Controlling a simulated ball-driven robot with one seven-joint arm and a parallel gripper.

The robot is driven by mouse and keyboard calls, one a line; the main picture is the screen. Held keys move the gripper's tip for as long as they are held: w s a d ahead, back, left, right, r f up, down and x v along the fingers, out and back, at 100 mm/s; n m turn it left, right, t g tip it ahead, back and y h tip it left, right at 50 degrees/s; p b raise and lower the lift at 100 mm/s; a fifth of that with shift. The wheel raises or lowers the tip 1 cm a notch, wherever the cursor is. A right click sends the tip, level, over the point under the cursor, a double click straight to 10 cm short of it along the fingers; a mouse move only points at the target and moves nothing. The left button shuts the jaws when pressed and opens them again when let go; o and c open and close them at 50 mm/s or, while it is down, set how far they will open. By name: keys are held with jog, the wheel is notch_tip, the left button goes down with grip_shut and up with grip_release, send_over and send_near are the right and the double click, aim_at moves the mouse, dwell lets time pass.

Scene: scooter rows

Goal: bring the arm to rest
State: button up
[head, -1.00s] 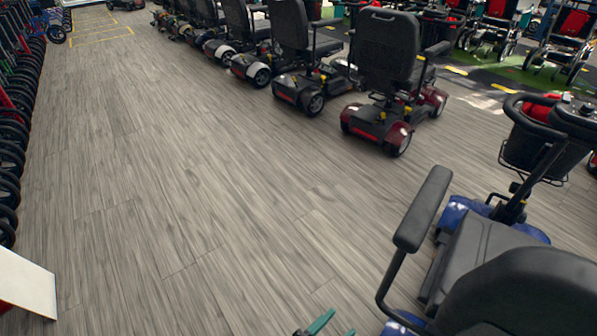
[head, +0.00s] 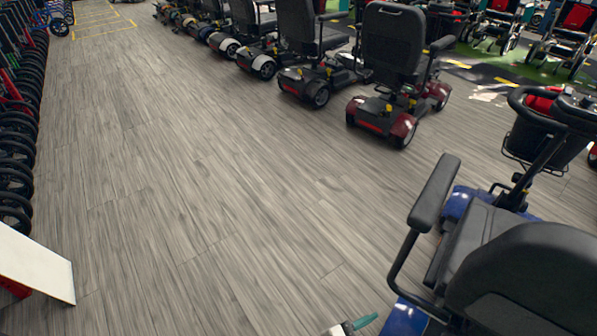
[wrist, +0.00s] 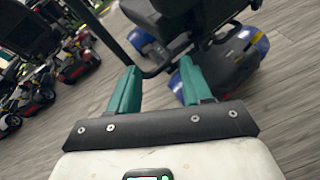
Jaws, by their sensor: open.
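My gripper (wrist: 160,85) shows in the wrist view with its two green fingers spread apart and nothing between them. In the head view only a green finger of my gripper (head: 362,322) shows at the bottom edge, left of the blue scooter. The blue scooter (head: 408,318) with its black seat and armrest stands at the lower right. In the wrist view the blue scooter (wrist: 238,60) lies beyond the fingers. I cannot tell from the pictures how far apart they are.
A row of scooters, the nearest dark red (head: 403,128), runs along the upper right. Wheels (head: 15,180) line the left edge, with a white panel (head: 35,265) at the lower left. The wood floor (head: 190,190) between is clear. Wheelchairs (head: 495,25) stand at the back right.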

jog(key=s+d+r+m+g+y+p, duration=0.2)
jog(key=s+d+m+g+y+p, duration=0.4)
jog(key=s+d+m, duration=0.4)
jog(key=s+d+r+m+y+p, duration=0.1)
jog(key=s+r+m+y+p, duration=0.2)
jog(key=s+r+m+y, duration=0.3)
notch_tip(320, 180, up, 3)
jog(key=m+y, duration=0.1)
jog(key=m, duration=0.4)
jog(key=shift+s+d, duration=0.35)
jog(key=shift+c, duration=0.6)
